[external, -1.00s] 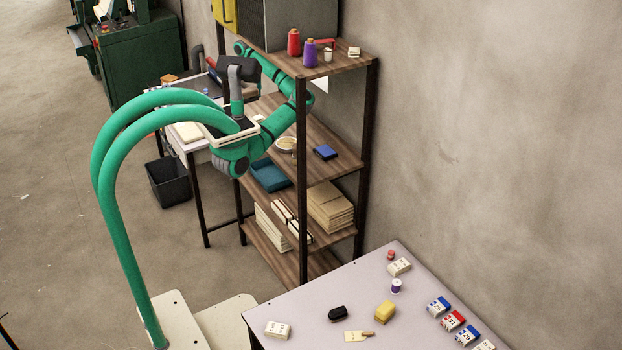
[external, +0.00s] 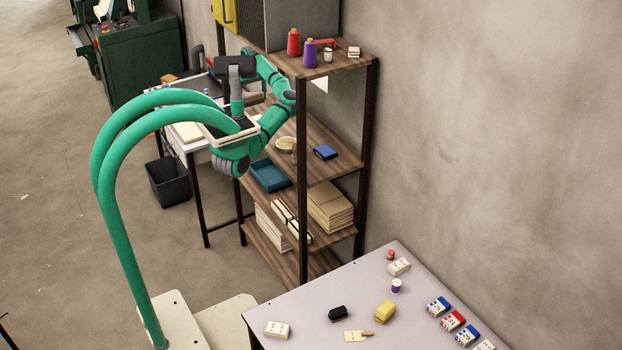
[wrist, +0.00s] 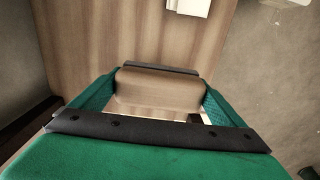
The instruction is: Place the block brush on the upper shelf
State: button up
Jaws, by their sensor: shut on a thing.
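In the wrist view my gripper (wrist: 158,98) is shut on a tan wooden block, which I take to be the block brush (wrist: 160,88). It sits between the green fingers, with a dark strip along its far edge. A wood-grain board (wrist: 95,45) lies beyond it; I cannot tell which shelf it is. In the external view my arm bends toward the shelf unit, and its gripper and the brush are hidden. The top shelf (external: 345,64) carries a red cone (external: 293,42), a purple cone (external: 310,54) and a small cup (external: 328,55).
A grey box (external: 300,22) fills the rear of the top shelf. A dark front post (external: 302,190) stands close to my arm. The pale table (external: 300,310) holds small items.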

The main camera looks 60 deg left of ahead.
aim_at(253, 104)
jog(key=shift+w+a+f, duration=0.2)
jog(key=shift+a+f, duration=0.05)
jog(key=shift+f, duration=0.15)
jog(key=shift+w+a+f, duration=0.1)
jog(key=shift+f, duration=1.55)
jog(key=shift+f, duration=0.1)
jog(key=o, duration=0.8)
notch_tip(253, 104, up, 12)
jog(key=shift+r, duration=0.1)
